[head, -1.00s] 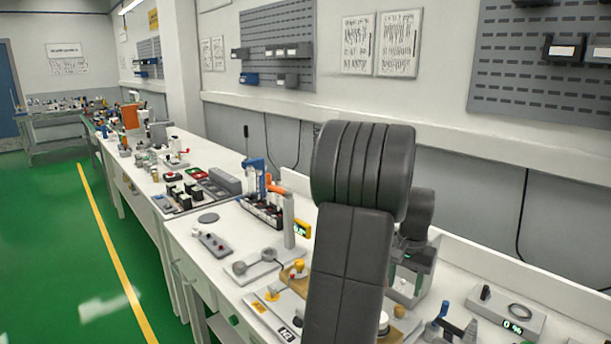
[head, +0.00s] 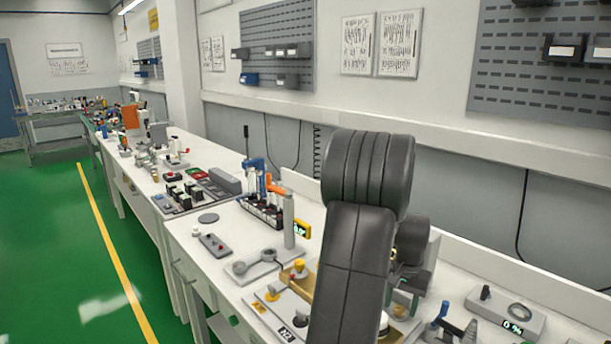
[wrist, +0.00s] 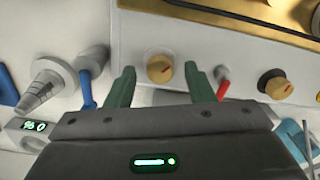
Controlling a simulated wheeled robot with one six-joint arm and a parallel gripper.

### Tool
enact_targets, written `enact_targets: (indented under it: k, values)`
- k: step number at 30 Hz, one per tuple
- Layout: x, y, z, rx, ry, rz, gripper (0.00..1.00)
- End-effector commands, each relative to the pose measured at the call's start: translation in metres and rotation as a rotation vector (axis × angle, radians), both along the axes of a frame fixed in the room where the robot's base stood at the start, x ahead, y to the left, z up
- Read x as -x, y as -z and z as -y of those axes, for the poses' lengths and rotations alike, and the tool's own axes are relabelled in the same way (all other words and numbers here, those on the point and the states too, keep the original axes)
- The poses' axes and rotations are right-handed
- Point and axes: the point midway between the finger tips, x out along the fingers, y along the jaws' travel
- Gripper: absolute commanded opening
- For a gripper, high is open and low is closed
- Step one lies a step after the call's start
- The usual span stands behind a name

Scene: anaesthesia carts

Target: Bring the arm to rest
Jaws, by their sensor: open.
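My gripper (wrist: 162,88) shows in the wrist view with its two green fingers spread apart and no object held between them. A round tan knob with a red mark (wrist: 160,69) appears in the gap between the fingertips, on a pale panel beyond them. I cannot tell how far the fingers are from it. In the head view my dark grey arm rises over the near bench and hides part of it.
In the wrist view a red lever (wrist: 222,82) and a dark-rimmed knob (wrist: 275,84) are right of the fingers. A blue-handled part (wrist: 88,92) is close on the left. In the head view, a tube rack (head: 262,212) stands on the crowded bench; the green floor (head: 50,250) at left is clear.

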Motion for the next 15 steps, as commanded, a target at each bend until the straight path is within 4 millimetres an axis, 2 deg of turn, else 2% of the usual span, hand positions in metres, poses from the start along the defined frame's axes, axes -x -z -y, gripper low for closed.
enact_targets:
  k: [1,15]
  values:
    - [0.0011,0.01,-0.0004,-0.002,-0.004,-0.005,0.49]
    - [0.0,0.0058,0.0001,0.001,-0.398,0.001,0.49]
